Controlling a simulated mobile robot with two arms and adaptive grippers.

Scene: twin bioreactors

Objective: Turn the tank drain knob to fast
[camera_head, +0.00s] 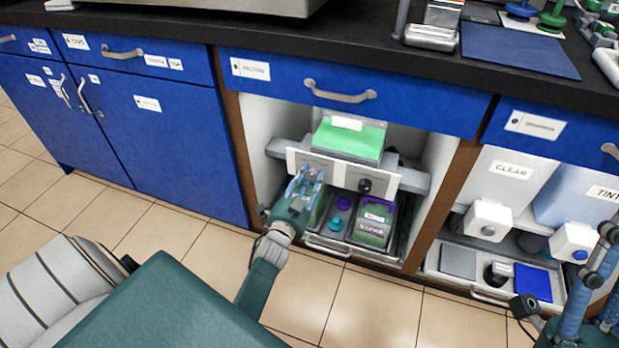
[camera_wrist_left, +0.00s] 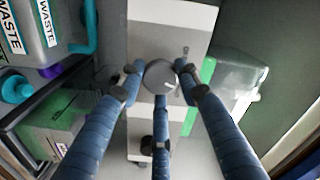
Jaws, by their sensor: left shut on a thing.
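A white control panel (camera_head: 331,171) runs across the open cabinet bay under the middle drawer. My left gripper (camera_head: 306,183) is at the panel's left part, and its blue fingers hide the knob there. In the left wrist view, the fingers are closed around a grey round knob (camera_wrist_left: 160,77) with a small light mark on its face. A second, dark knob (camera_head: 365,185) sits on the right part of the panel, apart from my gripper; it also shows in the wrist view (camera_wrist_left: 147,145). The panel lettering is too small to read. My right gripper (camera_head: 588,275) is partly cut off at the right edge.
A container with green content (camera_head: 350,138) stands above the panel. Waste containers (camera_head: 372,225) stand on a tray below it. To the right are the clear tank (camera_head: 510,172) and a tinted tank (camera_head: 580,195) with white taps. The drawer (camera_head: 360,92) overhead is closed.

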